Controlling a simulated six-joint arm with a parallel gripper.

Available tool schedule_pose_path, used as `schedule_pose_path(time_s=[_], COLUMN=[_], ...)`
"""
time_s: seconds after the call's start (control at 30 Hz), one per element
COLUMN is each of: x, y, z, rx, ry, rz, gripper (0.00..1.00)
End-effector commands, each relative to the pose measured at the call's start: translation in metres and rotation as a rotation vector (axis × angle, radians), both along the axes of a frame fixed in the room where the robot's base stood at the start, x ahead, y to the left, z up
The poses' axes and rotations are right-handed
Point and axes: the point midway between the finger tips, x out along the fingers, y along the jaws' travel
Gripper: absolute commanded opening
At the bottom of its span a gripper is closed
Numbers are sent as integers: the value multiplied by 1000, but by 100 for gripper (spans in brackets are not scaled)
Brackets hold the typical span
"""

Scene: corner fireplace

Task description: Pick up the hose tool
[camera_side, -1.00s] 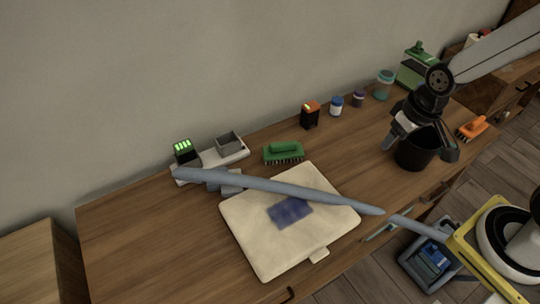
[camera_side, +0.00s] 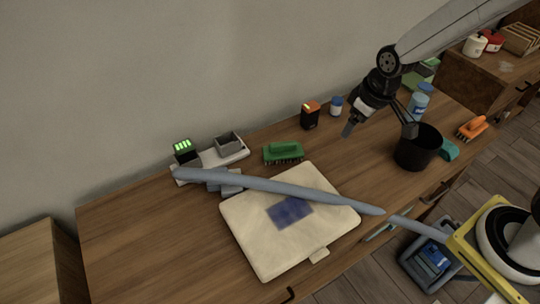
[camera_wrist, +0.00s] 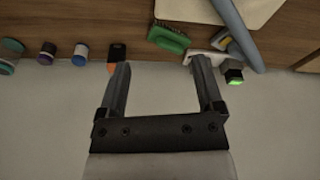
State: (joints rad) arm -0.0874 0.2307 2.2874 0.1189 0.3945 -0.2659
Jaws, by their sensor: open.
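The hose tool (camera_side: 270,184) is a long grey-blue tube. It lies slantwise across a cream pad (camera_side: 262,245) with a dark blue patch, its left end by a white charger base (camera_side: 212,160). Its right end passes the pad toward the desk's front edge. In the wrist view part of the tube (camera_wrist: 236,28) shows at the top right. My gripper (camera_side: 379,131) is open and empty, above the back right of the desk, well to the right of the tube's left end. Its two spread fingers (camera_wrist: 160,66) also show in the wrist view with nothing between them.
A black cup (camera_side: 416,150) stands just below and right of my gripper. A green brush (camera_side: 283,152), an orange-topped black battery (camera_side: 310,116) and a small blue jar (camera_side: 336,106) line the back. An orange brush (camera_side: 472,128) is far right. The desk's left is clear.

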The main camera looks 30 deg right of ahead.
Motion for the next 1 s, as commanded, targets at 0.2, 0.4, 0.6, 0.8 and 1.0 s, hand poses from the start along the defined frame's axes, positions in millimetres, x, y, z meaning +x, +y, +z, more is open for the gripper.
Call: schedule_pose_path(time_s=[0.2, 0.4, 0.6, 0.8, 1.0], x=[55, 97, 130, 154, 166], y=[41, 84, 131, 181, 219], z=[-16, -36, -61, -91, -115], rx=[13, 28, 49, 72, 92], ry=[-8, -24, -47, -79, -111], rz=[195, 373, 551, 730, 868], gripper=[85, 85, 85, 85, 85])
